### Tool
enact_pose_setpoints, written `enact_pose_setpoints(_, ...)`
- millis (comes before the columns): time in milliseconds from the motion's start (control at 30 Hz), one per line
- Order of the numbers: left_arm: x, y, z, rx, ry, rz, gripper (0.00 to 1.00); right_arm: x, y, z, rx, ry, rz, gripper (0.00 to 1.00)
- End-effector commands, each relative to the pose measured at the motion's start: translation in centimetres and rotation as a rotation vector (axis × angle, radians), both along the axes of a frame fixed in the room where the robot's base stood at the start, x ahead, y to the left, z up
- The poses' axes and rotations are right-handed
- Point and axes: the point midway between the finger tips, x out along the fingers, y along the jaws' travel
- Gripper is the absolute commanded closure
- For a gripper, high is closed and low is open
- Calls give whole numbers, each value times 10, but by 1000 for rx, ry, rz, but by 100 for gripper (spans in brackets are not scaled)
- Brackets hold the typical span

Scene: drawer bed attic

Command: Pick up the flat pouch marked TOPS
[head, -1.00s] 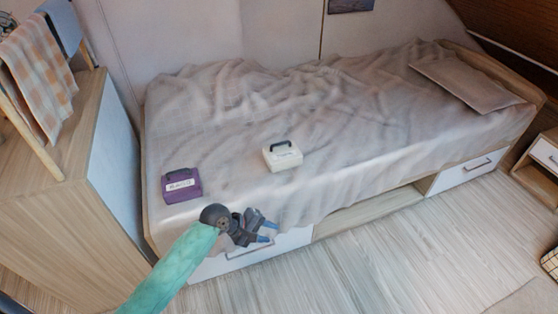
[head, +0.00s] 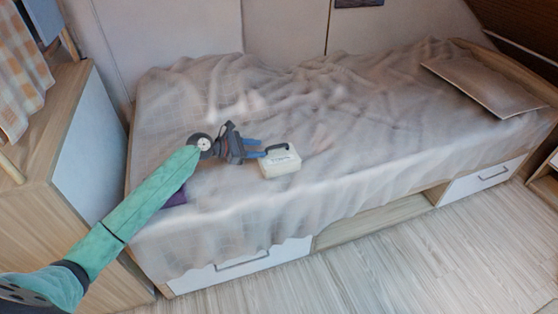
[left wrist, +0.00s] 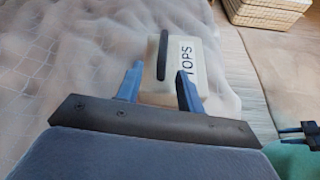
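The white TOPS pouch (head: 282,166) lies on the bed, with a dark handle along its edge. Its TOPS label is readable in the left wrist view, where the pouch (left wrist: 200,78) is just ahead of my fingers. My left gripper (head: 262,149) is open at the handle side of the pouch. In the left wrist view its blue fingertips (left wrist: 158,76) are spread, with the handle lying ahead between them. Whether they touch the pouch I cannot tell. A green arm part with a blue and dark end, apparently my right gripper (left wrist: 292,132), shows at the right edge.
A purple pouch (head: 176,198) lies on the bed, mostly hidden behind my left arm. The rumpled bed cover (head: 370,110) is clear to the right up to a flat pillow (head: 485,85). A wooden cabinet (head: 85,150) stands at the left. Drawers are under the bed.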

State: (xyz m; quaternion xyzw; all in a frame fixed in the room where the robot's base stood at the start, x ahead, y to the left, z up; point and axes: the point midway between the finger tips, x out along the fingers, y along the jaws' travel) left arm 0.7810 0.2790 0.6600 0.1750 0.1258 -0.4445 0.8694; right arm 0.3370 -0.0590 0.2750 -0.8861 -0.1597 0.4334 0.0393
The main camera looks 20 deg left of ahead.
Motion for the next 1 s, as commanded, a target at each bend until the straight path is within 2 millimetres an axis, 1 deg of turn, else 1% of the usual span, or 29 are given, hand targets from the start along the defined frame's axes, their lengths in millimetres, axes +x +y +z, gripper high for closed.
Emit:
enact_pose_setpoints(167,7,-10,-2,1,-2,0,62,0,0,0,0,0,0,67)
enact_pose_setpoints(300,18,-27,-5,0,-2,-1,62,0,0,-1,0,0,0,67)
enact_pose_setpoints(433,27,-38,-12,2,0,-1,62,0,0,-2,0,0,0,67)
enact_pose_setpoints(500,29,-41,-13,2,-1,-1,62,0,0,-2,0,-1,0,67)
enact_pose_setpoints(700,29,-41,-14,2,-1,-1,62,0,1,-1,2,-1,0,67)
enact_pose_setpoints(733,29,-41,-14,2,-1,-1,66,0,1,-1,2,-1,0,67)
enact_pose_setpoints(767,29,-41,-14,2,-1,-1,72,0,1,-1,2,-1,0,67)
enact_pose_setpoints(900,29,-41,-14,3,-2,-1,99,0,1,-2,2,-1,0,67)
enact_pose_setpoints(1000,29,-41,-14,3,-1,-1,100,0,1,-2,2,-1,0,67)
